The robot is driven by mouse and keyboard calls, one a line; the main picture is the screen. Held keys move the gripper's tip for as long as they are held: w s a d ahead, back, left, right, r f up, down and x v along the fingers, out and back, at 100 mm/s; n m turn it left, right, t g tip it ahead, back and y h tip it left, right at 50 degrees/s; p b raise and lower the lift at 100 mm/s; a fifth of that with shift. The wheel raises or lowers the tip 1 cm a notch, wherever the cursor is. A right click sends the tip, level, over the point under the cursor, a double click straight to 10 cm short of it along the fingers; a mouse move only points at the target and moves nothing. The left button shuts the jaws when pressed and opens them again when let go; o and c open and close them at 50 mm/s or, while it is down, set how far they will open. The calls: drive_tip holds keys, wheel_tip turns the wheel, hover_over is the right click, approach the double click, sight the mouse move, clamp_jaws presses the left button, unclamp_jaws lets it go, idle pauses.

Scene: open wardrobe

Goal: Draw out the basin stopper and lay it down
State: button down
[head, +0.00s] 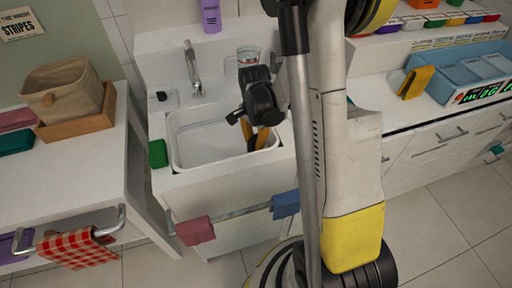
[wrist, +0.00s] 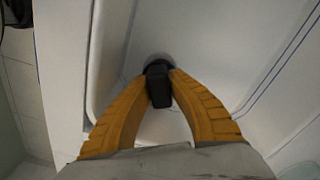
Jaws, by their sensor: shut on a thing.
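The basin (head: 185,151) is a white sink set in the counter, and its wall also shows in the wrist view (wrist: 218,50). My gripper (head: 262,138) reaches down into the basin at its right side. In the wrist view its yellow fingers (wrist: 160,84) are closed on the sides of the black basin stopper (wrist: 159,90). A dark round shape shows just behind the stopper. I cannot tell whether the stopper is seated in the drain or lifted. In the head view the stopper is hidden by my gripper.
A faucet (head: 193,70) stands behind the basin, with a clear jug (head: 246,60) to its right. A green sponge (head: 158,153) lies on the left rim. Pink (head: 195,231) and blue (head: 286,203) cloths hang on the front rail. The small left counter area holds a dark object (head: 160,96).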

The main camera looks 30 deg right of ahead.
drive_tip(key=shift+r, duration=0.2)
drive_tip(key=shift+r+p, duration=1.35)
drive_tip(key=shift+r, duration=0.5)
